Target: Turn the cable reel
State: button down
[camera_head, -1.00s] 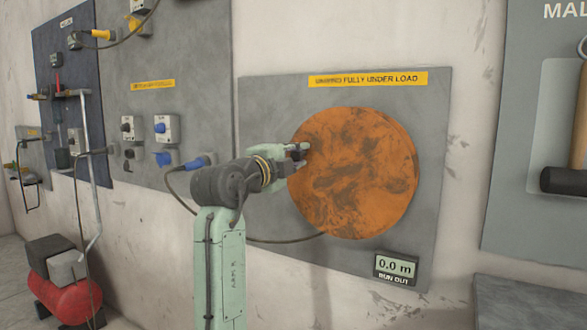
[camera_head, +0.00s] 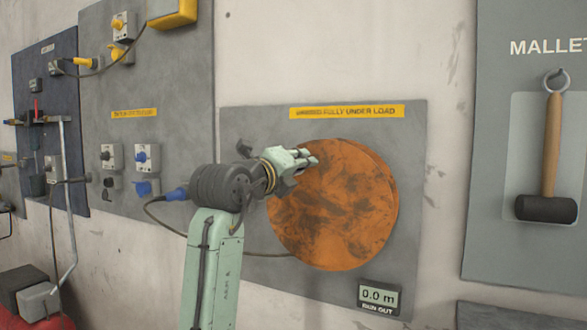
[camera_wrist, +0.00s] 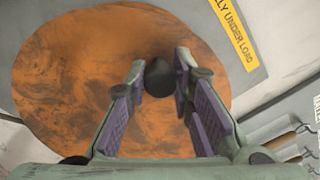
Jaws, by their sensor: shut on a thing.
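The cable reel (camera_head: 335,210) is a round orange disc with dark stains on a grey wall panel. Its face also fills much of the wrist view (camera_wrist: 60,90). My gripper (camera_head: 308,158) is at the reel's upper left edge in the head view. In the wrist view, my gripper (camera_wrist: 158,85) has its fingers on either side of a dark round knob (camera_wrist: 158,77) in front of the reel's face, and is shut on it. The knob is hidden in the head view. A display (camera_head: 378,296) below the reel reads 0.0 m, labelled RUN OUT.
A yellow label (camera_head: 347,111) above the reel ends in "FULLY UNDER LOAD". A cable (camera_head: 255,254) runs from a blue plug (camera_head: 175,195) toward the reel. A mallet (camera_head: 550,150) hangs on a panel at right. Socket panels (camera_head: 165,85) are at left.

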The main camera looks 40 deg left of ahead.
jog(key=shift+w+d+r+m, duration=0.1)
jog(key=shift+d+m, duration=0.2)
jog(key=c, duration=1.4)
grip_release()
jog(key=shift+o, duration=0.2)
jog(key=s+d, duration=0.2)
jog(key=s, duration=1)
jog(key=shift+d+f, duration=0.15)
jog(key=shift+f, duration=0.05)
jog(key=shift+w, duration=0.1)
